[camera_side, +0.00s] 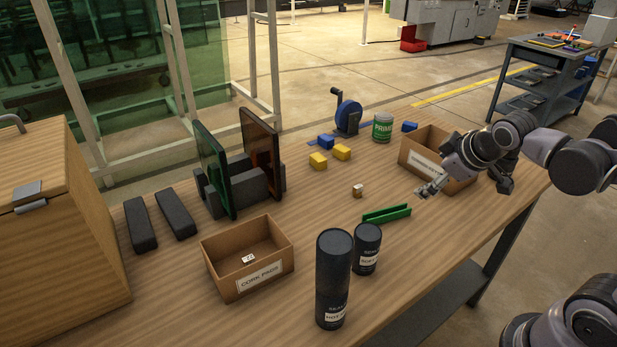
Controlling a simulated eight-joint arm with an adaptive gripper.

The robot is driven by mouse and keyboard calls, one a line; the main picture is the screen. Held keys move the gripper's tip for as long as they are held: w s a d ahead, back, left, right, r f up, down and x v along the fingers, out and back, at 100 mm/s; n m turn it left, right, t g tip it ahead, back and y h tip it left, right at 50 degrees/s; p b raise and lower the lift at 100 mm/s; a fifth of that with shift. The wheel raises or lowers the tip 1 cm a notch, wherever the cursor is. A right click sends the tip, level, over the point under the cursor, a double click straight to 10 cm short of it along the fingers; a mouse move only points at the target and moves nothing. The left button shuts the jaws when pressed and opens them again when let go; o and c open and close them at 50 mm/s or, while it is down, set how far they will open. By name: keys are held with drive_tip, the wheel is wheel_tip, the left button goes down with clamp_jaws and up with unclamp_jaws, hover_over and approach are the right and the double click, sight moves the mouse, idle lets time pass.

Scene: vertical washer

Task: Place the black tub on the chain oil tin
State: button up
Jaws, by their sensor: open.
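A tall black cylinder (333,275) with a small white label stands upright near the front of the table. A shorter black cylinder (367,245), also labelled, stands upright just to its right and behind. The label lettering is too small to read surely, and I cannot tell which is the black tub or which is the chain oil tin. A green and grey tin (382,128), its label seeming to read "PRIME", stands at the back. My gripper (430,189) is open and empty at the right, in front of a cardboard box, away from both black cylinders.
An open box marked "CORK PADS" (236,285) stands left of the cylinders. Another open box (411,160) is behind my gripper. A green channel piece (386,214), small cube (357,190), yellow blocks (318,160), blue reel (348,117) and upright panels (214,170) occupy the table.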

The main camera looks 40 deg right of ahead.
drive_tip(key=s+a+f+m+y, duration=0.1)
drive_tip(key=s+a+m+y, duration=0.1)
drive_tip(key=a, duration=0.6)
drive_tip(key=s+m, duration=0.1)
drive_tip(key=s, duration=0.1)
drive_tip(key=shift+s+f+m+y, duration=0.2)
drive_tip(key=shift+s+m+y, duration=0.1)
drive_tip(key=shift+s+y, duration=0.1)
idle(0.4)
